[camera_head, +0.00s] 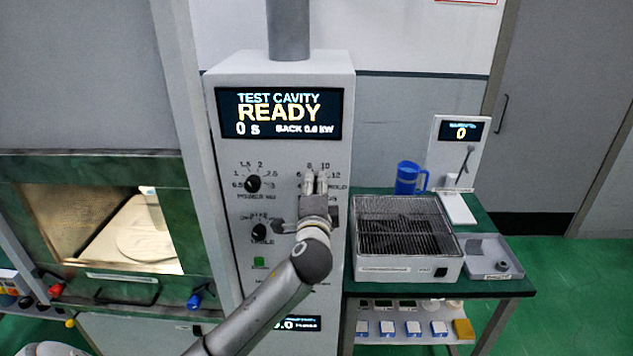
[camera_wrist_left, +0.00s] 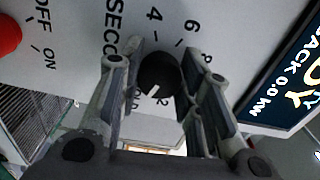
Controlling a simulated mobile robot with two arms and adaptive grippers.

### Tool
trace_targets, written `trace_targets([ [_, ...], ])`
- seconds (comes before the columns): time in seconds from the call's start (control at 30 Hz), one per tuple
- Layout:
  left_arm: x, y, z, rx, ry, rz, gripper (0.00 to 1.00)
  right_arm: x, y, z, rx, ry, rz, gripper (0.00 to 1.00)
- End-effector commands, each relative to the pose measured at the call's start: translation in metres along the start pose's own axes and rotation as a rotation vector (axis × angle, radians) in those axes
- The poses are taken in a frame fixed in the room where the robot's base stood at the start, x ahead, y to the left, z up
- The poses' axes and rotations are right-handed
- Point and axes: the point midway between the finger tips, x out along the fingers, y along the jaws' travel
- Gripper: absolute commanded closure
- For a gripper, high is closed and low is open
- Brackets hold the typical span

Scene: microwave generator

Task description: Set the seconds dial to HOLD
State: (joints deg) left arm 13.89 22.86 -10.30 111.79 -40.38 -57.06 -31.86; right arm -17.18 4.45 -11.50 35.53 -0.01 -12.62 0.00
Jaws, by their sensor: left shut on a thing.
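The seconds dial (camera_wrist_left: 160,75) is a round black knob on the grey panel of the generator cabinet (camera_head: 225,170). In the left wrist view it sits between the two fingers of my left gripper (camera_wrist_left: 163,82), which is shut on it. Its white mark points towards the bottom of that picture, near a partly hidden "2" and lettering behind the left finger; I cannot tell exactly which label it meets. In the head view my left gripper (camera_head: 315,182) covers the dial, with 6, 8, 10, 12 and HOLD around it. The screen (camera_head: 280,113) reads READY, 0 s.
The power dial (camera_head: 253,184) and a mode dial (camera_head: 259,231) are left of my gripper, above a green button (camera_head: 259,261). A lit cavity (camera_head: 110,230) is at the left. A bench at the right holds a grille box (camera_head: 405,268) and blue mug (camera_head: 407,178).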

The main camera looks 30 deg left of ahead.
Motion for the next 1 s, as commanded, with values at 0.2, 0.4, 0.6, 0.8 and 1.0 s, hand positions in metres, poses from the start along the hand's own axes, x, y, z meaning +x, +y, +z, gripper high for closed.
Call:
trace_targets([
  [0.2,-0.0002,-0.0002,-0.0002,0.065,0.001,0.001,0.91,-0.0074,0.0004,-0.0003,0.0,0.0,0.0,0.6],
  [0.4,-0.0001,0.0007,-0.0002,0.083,0.001,0.001,0.91,-0.0083,0.0015,-0.0001,-0.001,-0.001,0.002,0.6],
  [0.6,-0.0001,0.001,-0.0002,0.083,0.001,0.001,0.91,-0.0081,0.003,0.0003,-0.001,-0.001,0.003,0.6],
  [0.8,-0.0001,0.001,-0.0001,0.082,0.0,0.001,0.56,-0.0081,0.0035,0.0003,-0.001,-0.001,0.004,0.6],
  [1.0,-0.0001,0.0006,-0.0001,0.081,0.0,0.001,0.45,-0.0082,0.0035,0.0004,0.0,-0.001,0.004,0.6],
])
